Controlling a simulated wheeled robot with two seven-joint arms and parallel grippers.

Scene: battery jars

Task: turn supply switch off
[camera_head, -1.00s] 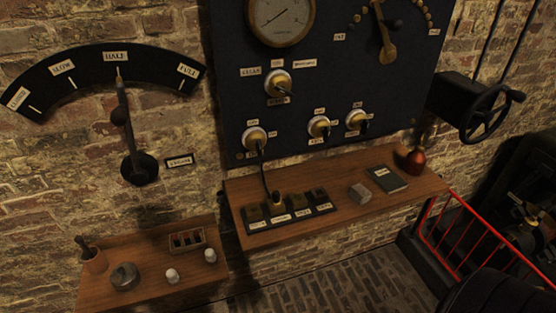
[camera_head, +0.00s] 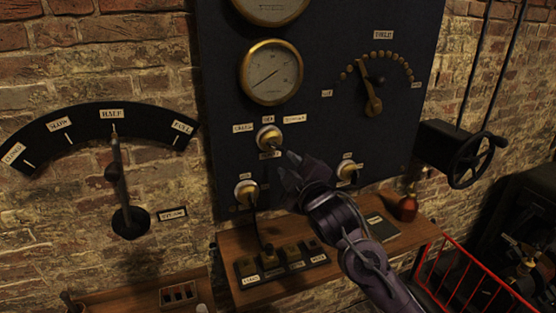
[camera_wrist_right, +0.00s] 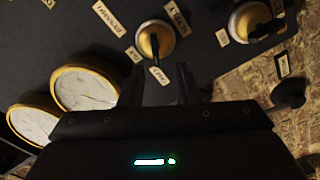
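The supply switch (camera_head: 268,137) is a brass knob with a dark handle on the dark panel, with labels around it. My right gripper (camera_head: 290,167) is just below and right of the switch in the head view. In the right wrist view my right gripper (camera_wrist_right: 158,84) has its two dark fingers apart with nothing between them. I cannot tell whether a finger touches the handle. My left gripper is not in view.
Other brass switches sit lower on the panel, at left (camera_head: 246,193) and right (camera_head: 347,171); my arm hides the area between. A gauge (camera_head: 271,72) is above. A handwheel (camera_head: 470,158) stands out at right.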

